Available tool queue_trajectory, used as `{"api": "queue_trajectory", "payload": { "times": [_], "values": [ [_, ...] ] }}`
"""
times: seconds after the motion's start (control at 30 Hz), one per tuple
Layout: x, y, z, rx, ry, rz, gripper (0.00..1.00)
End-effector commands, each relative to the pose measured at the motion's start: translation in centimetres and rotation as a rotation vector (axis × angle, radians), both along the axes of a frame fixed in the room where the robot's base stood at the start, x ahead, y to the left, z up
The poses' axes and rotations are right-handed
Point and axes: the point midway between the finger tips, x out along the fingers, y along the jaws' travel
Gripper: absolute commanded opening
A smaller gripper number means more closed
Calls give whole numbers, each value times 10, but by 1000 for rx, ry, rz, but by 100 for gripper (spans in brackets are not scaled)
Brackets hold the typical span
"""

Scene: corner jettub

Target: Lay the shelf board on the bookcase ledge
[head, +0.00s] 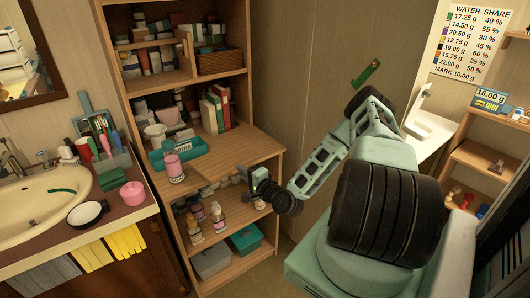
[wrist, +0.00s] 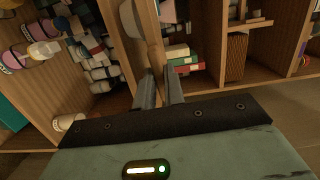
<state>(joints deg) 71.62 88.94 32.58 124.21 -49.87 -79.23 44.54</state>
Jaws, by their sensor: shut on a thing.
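The shelf board (wrist: 153,42) is a plain wooden board. In the wrist view it runs away from me between the two fingers, seen nearly edge-on. My gripper (wrist: 160,90) is shut on its near edge. In the head view my gripper (head: 260,184) is at the front of the bookcase (head: 262,150), around the level of its middle shelf. There the held board is hard to tell from the bookcase's own wood. The ledge is mostly hidden, and I cannot tell whether the board touches it.
A teal tray (head: 180,148) and a pink bottle (head: 174,168) stand at the middle shelf's left front. Red and green books (head: 214,112) stand farther back. Small bottles (head: 217,214) and storage boxes (head: 245,238) fill the lower levels. A sink counter (head: 105,222) lies left.

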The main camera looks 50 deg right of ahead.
Motion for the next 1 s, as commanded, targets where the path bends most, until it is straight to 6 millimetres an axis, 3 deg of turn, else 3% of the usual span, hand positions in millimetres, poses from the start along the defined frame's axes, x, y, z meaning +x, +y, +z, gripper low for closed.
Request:
{"api": "queue_trajectory", "payload": {
  "times": [0.03, 0.2, 0.33, 0.5, 1.0],
  "values": [
    [6, -22, -1, -11, -4, -19, 0],
    [20, -85, 16, -2, -15, -83, 0],
    [24, -113, 28, 8, -23, -114, 0],
    [26, -125, 35, 17, -27, -127, 0],
    [26, -125, 31, 18, -26, -128, 0]
  ]
}}
